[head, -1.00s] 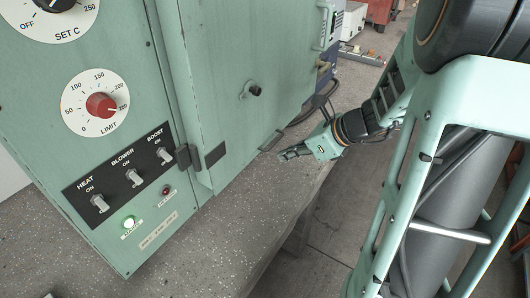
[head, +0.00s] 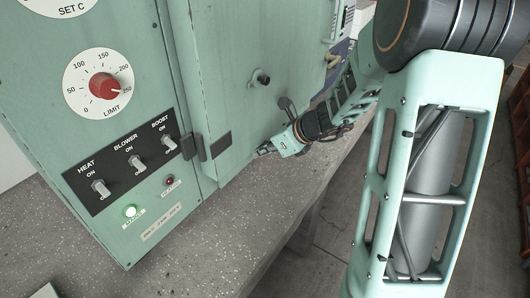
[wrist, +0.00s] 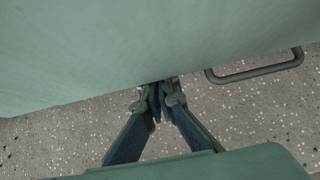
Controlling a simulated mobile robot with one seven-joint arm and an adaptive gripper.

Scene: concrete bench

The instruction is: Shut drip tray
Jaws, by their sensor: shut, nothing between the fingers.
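The drip tray's body does not show clearly. A dark bar handle (wrist: 255,73), which looks like the tray's handle, sticks out from under the lower edge of the green oven front (wrist: 130,45) in the wrist view, at the upper right. My gripper (head: 262,152) is low against the oven door in the head view, just above the bench top. In the wrist view my gripper (wrist: 158,92) is shut and empty, its fingertips at the oven's lower edge, left of the handle and apart from it. I cannot tell whether the tips touch the oven. My arm hides the handle in the head view.
The green oven (head: 110,150) stands on a speckled concrete bench (head: 225,225). Its control panel has a red limit dial (head: 106,87) and several switches. A small knob (head: 261,77) sticks out from the door above my gripper. Bench top in front is clear.

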